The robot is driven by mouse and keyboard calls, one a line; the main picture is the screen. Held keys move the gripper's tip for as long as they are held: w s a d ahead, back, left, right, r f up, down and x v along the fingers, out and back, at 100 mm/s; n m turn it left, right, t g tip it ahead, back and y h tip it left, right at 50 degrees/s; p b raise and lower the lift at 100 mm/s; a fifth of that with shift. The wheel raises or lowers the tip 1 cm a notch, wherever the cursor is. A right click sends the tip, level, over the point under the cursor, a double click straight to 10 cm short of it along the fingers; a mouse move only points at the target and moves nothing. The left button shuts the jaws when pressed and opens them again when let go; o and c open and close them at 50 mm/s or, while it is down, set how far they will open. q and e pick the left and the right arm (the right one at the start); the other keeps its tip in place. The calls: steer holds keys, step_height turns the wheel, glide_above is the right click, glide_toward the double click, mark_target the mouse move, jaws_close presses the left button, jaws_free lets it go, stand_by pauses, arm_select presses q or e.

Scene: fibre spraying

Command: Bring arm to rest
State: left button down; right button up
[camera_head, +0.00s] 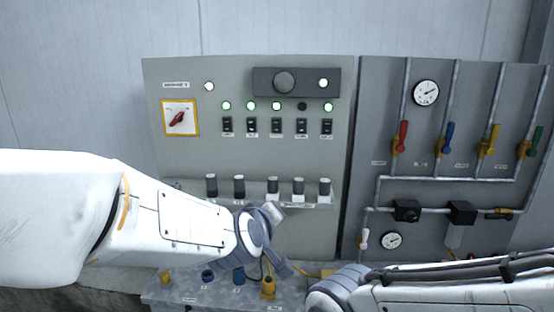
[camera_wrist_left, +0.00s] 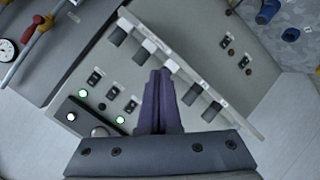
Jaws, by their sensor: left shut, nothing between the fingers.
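My left arm (camera_head: 165,215) reaches in from the left in the head view, its wrist in front of the lower part of the grey control panel (camera_head: 180,145). In the left wrist view my left gripper (camera_wrist_left: 160,73) has its dark fingers together, with nothing between them. Behind the fingers is the panel's ledge with a row of dark knobs (camera_wrist_left: 192,94); I cannot tell whether the fingertips touch anything. My right arm (camera_head: 440,292) lies across the lower right of the head view; its gripper is not visible.
The panel has a red rotary switch (camera_head: 179,118), several black switches and lamps, mostly green, one dark. To the right, a pipe board (camera_head: 400,165) carries gauges and coloured valve handles. A low metal shelf (camera_head: 215,292) with blue and yellow fittings lies below my left wrist.

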arm_select(q)
steer(key=s+a+f+m+g+y, duration=0.3)
steer(key=s+a+f+m+g, duration=0.55)
steer(key=s+a+f, duration=0.95)
steer(key=s+d+r+m+g, duration=0.3)
steer(key=s+d+m+g, duration=0.1)
steer(key=s+d, duration=0.8)
steer(key=shift+d+r+m+h+b, duration=0.3)
steer(key=shift+d+r+m+b, duration=0.15)
steer(key=shift+d+m, duration=0.35)
